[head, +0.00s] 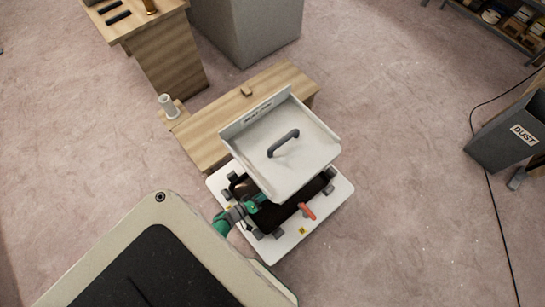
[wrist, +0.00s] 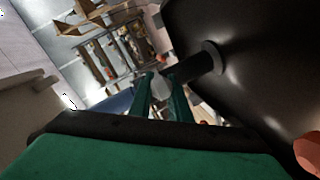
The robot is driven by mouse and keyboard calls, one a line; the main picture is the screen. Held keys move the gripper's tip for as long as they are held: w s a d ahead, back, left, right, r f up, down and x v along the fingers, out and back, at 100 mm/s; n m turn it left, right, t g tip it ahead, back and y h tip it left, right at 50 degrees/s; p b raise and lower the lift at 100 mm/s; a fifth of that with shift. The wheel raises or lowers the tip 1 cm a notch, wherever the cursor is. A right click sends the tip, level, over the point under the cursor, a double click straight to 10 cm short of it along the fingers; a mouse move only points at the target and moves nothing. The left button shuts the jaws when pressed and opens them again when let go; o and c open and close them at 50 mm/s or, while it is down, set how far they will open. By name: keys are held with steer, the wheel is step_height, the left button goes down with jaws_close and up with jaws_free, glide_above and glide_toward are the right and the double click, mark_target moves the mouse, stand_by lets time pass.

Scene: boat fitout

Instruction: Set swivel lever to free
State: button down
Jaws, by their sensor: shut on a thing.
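A boxy white seat-like unit (head: 292,150) with a dark handle on top stands over a white base plate (head: 284,249). Black mechanism parts show between them. An orange lever (head: 307,211) sticks out on the front right of the plate. My gripper (head: 250,207), green, reaches in at the left, under the unit's edge. In the wrist view, its green fingers (wrist: 164,85) are closed at the end of a dark rod-like lever (wrist: 195,66), which has a round collar against a large black body (wrist: 255,55). The tips partly hide the rod's end. I cannot read any free or locked mark.
A wooden bench (head: 205,128) stands right behind the unit, with a small grey cylinder (head: 168,105) at its left. The floor at the right front is clear.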

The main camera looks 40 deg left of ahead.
steer(key=shift+a+m+h, duration=0.1)
steer(key=shift+m+h, duration=0.2)
steer(key=shift+h, duration=0.1)
stand_by(0.5)
steer(key=c, duration=1.6)
jaws_free()
steer(key=shift+c, duration=0.2)
steer(key=shift+a, duration=0.1)
steer(key=v, duration=1)
steer(key=shift+s+r, duration=0.2)
steer(key=shift+s, duration=0.2)
